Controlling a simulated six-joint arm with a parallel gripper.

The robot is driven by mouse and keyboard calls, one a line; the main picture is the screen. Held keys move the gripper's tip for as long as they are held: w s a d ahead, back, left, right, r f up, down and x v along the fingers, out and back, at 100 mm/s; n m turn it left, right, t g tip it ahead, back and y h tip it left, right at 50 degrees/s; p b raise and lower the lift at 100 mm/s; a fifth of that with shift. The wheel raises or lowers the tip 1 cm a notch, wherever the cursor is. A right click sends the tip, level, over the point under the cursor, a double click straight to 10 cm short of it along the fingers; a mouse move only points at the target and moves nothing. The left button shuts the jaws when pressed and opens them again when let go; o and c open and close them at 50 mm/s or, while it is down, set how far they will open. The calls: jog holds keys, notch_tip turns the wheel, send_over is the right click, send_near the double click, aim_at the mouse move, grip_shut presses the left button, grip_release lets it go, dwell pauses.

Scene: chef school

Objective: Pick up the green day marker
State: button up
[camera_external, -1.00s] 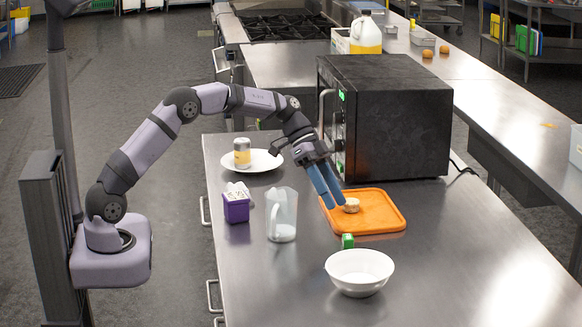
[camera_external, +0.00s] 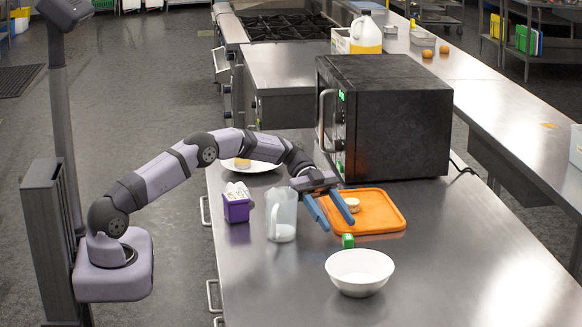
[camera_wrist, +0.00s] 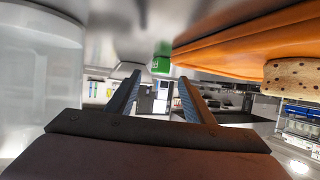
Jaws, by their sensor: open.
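The green day marker (camera_external: 348,241) is a small green block on the steel counter, between the orange tray and the white bowl. It also shows in the wrist view (camera_wrist: 161,62), upper middle, ahead of my fingers and between their lines. My gripper (camera_external: 338,226) has its blue fingers spread and empty, just behind and left of the marker, low over the tray's left edge. In the wrist view my fingers (camera_wrist: 158,88) are apart with nothing between them.
The clear pitcher (camera_external: 283,218) stands close left of my fingers. The orange tray (camera_external: 385,222) holds a pale round item (camera_external: 352,204). The white bowl (camera_external: 360,272) is in front of the marker. A black oven (camera_external: 400,120) stands behind. The counter's right front is clear.

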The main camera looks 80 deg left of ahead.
aim_at(346, 235)
jog(key=shift+r+p+x, duration=0.2)
jog(key=shift+p+x, duration=0.9)
jog(key=shift+x, duration=1)
jog(key=shift+w+d+f, duration=0.1)
jog(key=shift+d+f, duration=0.2)
jog(key=shift+d, duration=0.2)
jog(key=shift+c, duration=0.6)
grip_shut()
